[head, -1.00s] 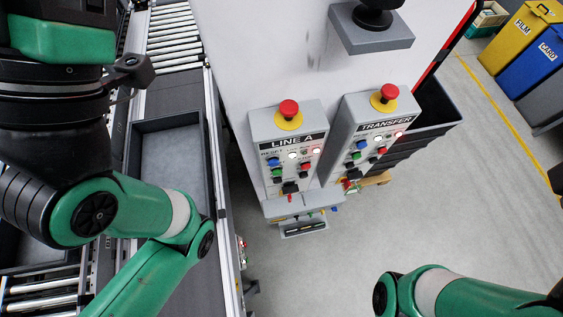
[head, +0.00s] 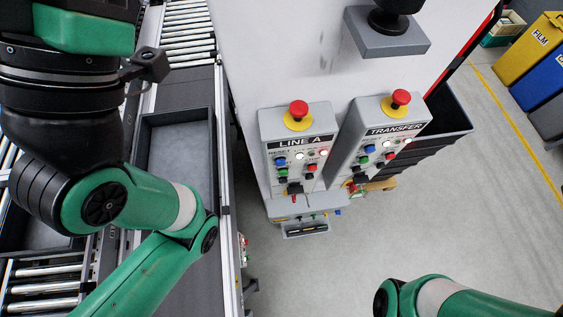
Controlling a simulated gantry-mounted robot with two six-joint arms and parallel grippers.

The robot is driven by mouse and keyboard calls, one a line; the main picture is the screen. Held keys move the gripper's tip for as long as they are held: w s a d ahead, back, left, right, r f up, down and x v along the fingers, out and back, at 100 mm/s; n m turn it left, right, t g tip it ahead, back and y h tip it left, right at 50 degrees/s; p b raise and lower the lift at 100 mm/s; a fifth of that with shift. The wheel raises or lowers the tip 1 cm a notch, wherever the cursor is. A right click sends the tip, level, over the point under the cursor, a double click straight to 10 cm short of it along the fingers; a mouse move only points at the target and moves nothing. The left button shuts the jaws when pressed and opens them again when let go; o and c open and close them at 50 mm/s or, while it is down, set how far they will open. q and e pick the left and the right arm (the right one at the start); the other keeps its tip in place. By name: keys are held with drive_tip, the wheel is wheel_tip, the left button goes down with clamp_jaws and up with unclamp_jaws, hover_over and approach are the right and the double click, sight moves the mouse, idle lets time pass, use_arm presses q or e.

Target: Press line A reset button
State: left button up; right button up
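The line A control box (head: 294,124) is a grey panel with a black "LINE A" label, mounted on the white cabinet in the head view. A red mushroom button on a yellow ring (head: 298,110) tops it. Below the label, under the word RESET, is a blue button (head: 281,161). Green, red and black controls and lit white lamps sit around it. My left arm comes in from the left and my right arm from the bottom right. Neither gripper shows in this view, and nothing of mine is seen touching the panel.
The similar TRANSFER box (head: 386,120) stands close on the right, with its own blue button (head: 369,149). A grey shelf (head: 290,208) juts out below. A conveyor with a grey tote (head: 211,150) runs on the left. The floor (head: 440,220) at right is clear.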

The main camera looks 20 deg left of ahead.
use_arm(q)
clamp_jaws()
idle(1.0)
